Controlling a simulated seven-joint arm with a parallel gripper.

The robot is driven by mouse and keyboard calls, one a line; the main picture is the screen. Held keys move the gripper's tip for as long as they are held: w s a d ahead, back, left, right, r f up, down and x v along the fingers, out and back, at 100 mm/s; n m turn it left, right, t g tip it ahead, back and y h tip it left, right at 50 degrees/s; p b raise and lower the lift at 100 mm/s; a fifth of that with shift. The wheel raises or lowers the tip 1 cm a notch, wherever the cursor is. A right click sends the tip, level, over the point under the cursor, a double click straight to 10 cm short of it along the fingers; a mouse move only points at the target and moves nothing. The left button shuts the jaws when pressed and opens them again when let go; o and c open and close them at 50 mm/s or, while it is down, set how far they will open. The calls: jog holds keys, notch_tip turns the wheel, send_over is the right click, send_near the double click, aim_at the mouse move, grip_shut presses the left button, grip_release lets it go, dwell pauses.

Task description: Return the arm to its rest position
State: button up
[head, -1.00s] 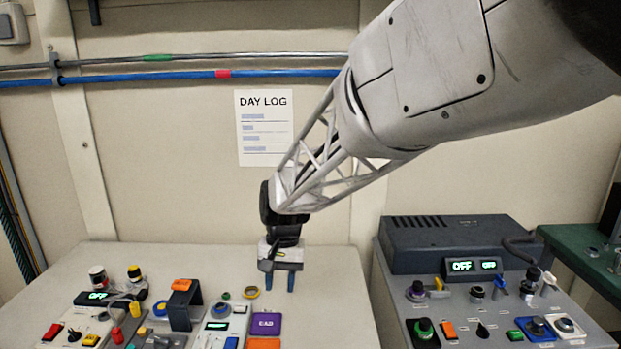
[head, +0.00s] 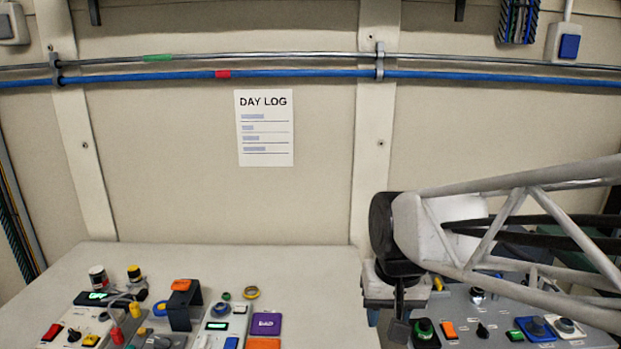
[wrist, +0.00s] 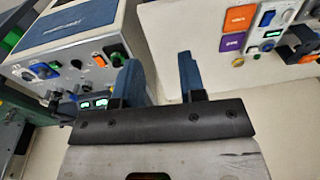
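My gripper (head: 385,318) hangs at the right edge of the pale table, in front of the left side of the grey control console. In the wrist view my gripper (wrist: 160,75) shows two blue fingers standing apart with nothing between them. The gripper is open and empty. My lattice forearm reaches in from the right in the head view and hides much of the console.
The pale table (head: 330,290) is bare in its middle. Several switches, knobs and tiles sit at its front left, including a purple tile (head: 266,324). The console front (head: 460,325) carries several knobs and buttons. A day log sheet (head: 264,128) hangs on the wall.

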jog(key=s+d+f+t, duration=0.1)
jog(key=s+d, duration=0.5)
jog(key=s, duration=0.3)
jog(key=shift+s+t+h, duration=0.3)
jog(key=shift+s+h, duration=0.05)
jog(key=shift+h, duration=0.05)
jog(key=shift+c, duration=0.3)
dwell(1.3)
